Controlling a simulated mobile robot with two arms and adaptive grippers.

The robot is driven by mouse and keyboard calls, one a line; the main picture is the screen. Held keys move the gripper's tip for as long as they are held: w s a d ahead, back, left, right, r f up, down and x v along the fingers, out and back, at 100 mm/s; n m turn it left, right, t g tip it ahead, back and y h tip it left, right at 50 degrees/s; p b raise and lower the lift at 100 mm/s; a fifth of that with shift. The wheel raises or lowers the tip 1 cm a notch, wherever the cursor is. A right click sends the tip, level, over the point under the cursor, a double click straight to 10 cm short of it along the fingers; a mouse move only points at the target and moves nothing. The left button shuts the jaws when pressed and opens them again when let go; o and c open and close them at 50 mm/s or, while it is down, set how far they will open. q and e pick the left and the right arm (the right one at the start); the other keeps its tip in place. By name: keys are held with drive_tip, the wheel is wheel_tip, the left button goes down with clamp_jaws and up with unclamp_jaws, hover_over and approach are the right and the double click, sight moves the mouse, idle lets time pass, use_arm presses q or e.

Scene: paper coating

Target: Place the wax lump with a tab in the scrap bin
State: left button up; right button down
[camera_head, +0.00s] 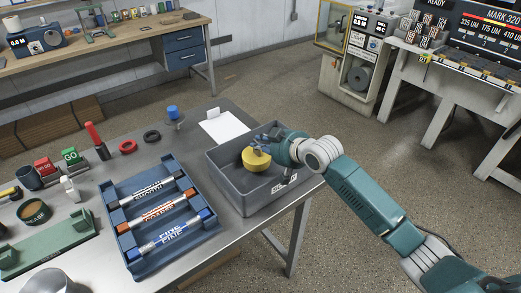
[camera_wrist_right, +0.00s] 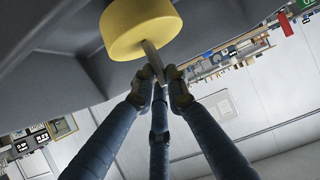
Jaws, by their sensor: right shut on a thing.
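The yellow wax lump (camera_head: 256,160) is in my right gripper (camera_head: 266,142), over the grey scrap bin (camera_head: 233,194) on the table in the head view. In the right wrist view the wax lump (camera_wrist_right: 141,27) is a round yellow block with a pale tab (camera_wrist_right: 153,61). My right gripper's fingers (camera_wrist_right: 160,88) are closed on the tab. The bin's grey wall (camera_wrist_right: 50,89) shows behind it. In the head view the lump appears within the bin's opening; its exact height above the floor of the bin cannot be told. My left gripper is not in view.
A blue tray (camera_head: 141,261) with several marked rods lies left of the bin. White paper (camera_head: 222,127) lies behind the bin. The bin is near the table's right edge.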

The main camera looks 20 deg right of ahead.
sight(260, 156)
wheel_tip(260, 156, down, 2)
drive_tip(key=shift+f, duration=0.6)
drive_tip(key=c, duration=1.7)
unclamp_jaws()
drive_tip(key=shift+c, duration=0.2)
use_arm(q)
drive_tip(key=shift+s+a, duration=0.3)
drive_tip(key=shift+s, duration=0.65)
